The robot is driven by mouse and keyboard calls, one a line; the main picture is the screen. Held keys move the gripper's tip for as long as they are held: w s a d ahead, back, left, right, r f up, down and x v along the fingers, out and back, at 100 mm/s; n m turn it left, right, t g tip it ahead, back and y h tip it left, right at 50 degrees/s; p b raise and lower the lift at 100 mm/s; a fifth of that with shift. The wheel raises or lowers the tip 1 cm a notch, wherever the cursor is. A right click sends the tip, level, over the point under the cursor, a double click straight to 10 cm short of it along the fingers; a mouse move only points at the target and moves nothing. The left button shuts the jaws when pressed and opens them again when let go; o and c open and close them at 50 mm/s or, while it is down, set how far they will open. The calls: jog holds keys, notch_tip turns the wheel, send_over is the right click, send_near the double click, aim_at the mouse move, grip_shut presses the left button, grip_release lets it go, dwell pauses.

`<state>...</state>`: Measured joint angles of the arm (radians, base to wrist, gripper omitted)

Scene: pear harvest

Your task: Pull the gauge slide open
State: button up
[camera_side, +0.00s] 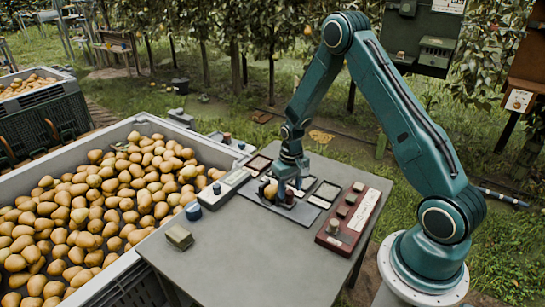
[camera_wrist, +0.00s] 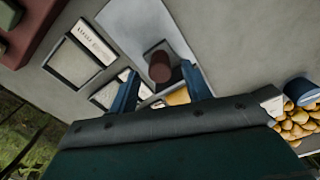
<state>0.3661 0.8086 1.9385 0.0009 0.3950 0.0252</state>
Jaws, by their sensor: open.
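The gauge appears to be a flat grey plate (camera_side: 262,200) on the table, with a dark red-brown round knob (camera_side: 289,198) on it. My gripper (camera_side: 291,183) points down just over the knob. In the wrist view its blue fingers (camera_wrist: 160,90) are apart, one on each side of the knob in the picture, with no clear contact. A yellow pear (camera_side: 270,191) sits beside the knob; part of it shows between the fingers. Which part slides is not clear.
A dark red box (camera_side: 345,220) with knobs lies to the right. A grey-green long device (camera_side: 225,188), a blue cylinder (camera_side: 193,211) and an olive block (camera_side: 179,237) are to the left. A pear bin (camera_side: 150,123) adjoins the table. The table's front (camera_side: 245,255) is clear.

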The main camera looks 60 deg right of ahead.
aim_at(298, 210)
jog(key=shift+f, duration=0.35)
grip_shut()
jog(key=shift+s, duration=1.8)
grip_release()
